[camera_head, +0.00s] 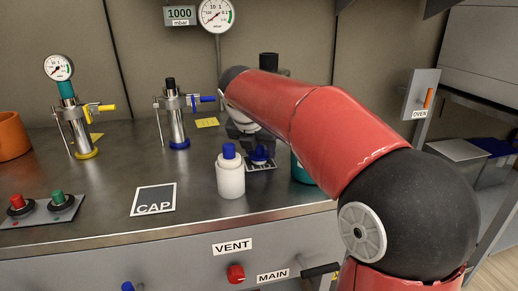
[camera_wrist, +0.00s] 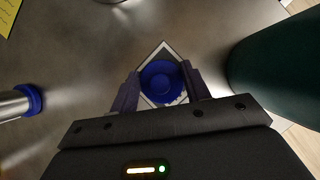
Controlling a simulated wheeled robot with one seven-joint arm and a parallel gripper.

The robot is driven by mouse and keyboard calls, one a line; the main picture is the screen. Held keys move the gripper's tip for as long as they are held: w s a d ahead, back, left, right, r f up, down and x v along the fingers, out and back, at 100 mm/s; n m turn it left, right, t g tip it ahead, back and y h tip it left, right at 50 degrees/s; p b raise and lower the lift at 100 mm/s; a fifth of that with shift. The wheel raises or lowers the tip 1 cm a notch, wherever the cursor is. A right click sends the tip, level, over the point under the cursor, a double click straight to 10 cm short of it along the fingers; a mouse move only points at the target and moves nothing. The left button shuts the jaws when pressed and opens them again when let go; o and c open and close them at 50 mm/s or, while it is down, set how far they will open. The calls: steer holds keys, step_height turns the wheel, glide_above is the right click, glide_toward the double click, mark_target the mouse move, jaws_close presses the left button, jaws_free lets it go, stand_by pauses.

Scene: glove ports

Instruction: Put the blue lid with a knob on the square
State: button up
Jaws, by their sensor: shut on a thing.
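The blue lid with a knob (camera_head: 260,154) is at the right part of the bench, partly hidden by my gripper. In the wrist view the round blue lid (camera_wrist: 161,84) is between the two fingers of my gripper (camera_wrist: 160,88), which are shut on it. Below the lid is a dark square with a white border (camera_wrist: 150,57), which also shows in the head view (camera_head: 262,165), partly covered. I cannot tell whether the lid touches it. Another dark square (camera_head: 153,199), marked CAP, lies bare further left. My arm hides much of the gripper in the head view.
A white bottle with a blue cap (camera_head: 230,178) stands close left of the lid. A teal container (camera_head: 301,172) stands close right, partly behind my arm. A metal valve with a blue handle (camera_head: 178,125) is further left. The bench around the CAP square is clear.

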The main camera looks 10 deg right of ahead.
steer(key=shift+f, duration=0.15)
steer(key=o, duration=0.9)
steer(key=shift+o, duration=0.2)
steer(key=shift+r, duration=0.35)
steer(key=p+v, duration=0.2)
steer(key=v, duration=1)
steer(key=s+d+f+m+y, duration=0.1)
steer(key=s+f+m, duration=0.8)
steer(key=s+m, duration=0.3)
steer(key=s+d+f+m+y, duration=0.2)
steer(key=s+f+m, duration=0.8)
steer(key=m, duration=0.7)
steer(key=shift+s+d+f+t, duration=0.2)
steer(key=shift+s+f+t, duration=0.15)
steer(key=shift+s, duration=0.6)
